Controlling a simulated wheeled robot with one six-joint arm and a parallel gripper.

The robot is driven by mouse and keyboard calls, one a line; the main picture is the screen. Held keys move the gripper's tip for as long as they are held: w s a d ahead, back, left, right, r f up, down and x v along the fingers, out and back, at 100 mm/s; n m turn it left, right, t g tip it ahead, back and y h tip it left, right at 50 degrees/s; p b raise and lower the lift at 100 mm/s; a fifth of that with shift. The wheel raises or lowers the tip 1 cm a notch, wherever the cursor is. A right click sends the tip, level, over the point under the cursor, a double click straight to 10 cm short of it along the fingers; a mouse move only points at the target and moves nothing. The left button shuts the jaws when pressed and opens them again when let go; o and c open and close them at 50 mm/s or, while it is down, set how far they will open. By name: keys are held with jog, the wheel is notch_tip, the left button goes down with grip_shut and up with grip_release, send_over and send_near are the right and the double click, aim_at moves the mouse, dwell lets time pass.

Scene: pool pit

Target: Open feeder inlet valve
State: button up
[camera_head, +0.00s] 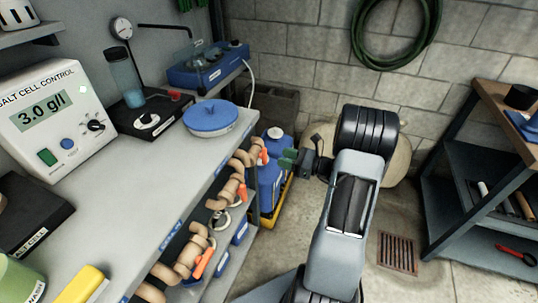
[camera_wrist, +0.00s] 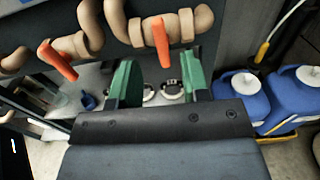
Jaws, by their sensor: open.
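Tan valves with orange handles line the front edge of the grey bench. In the head view the far handle (camera_head: 264,155), a middle handle (camera_head: 242,192) and a near handle (camera_head: 203,262) show. The small blue labels on the bench edge are too small to read, so I cannot tell which is the feeder inlet valve. My gripper (camera_head: 290,158) is just right of the far valve, apart from it. In the wrist view my gripper (camera_wrist: 162,80) has its green fingers open and empty, with one orange handle (camera_wrist: 160,42) ahead between them and another handle (camera_wrist: 57,60) to the left.
Blue jugs (camera_head: 270,185) stand in a yellow tray beside the bench, below my gripper. A dark shelf (camera_head: 465,200) stands right. The floor around the drain (camera_head: 397,252) is clear.

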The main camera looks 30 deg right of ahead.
aim_at(263, 156)
jog(key=x, duration=0.6)
jog(key=shift+a, duration=0.1)
grip_shut()
dwell(0.3)
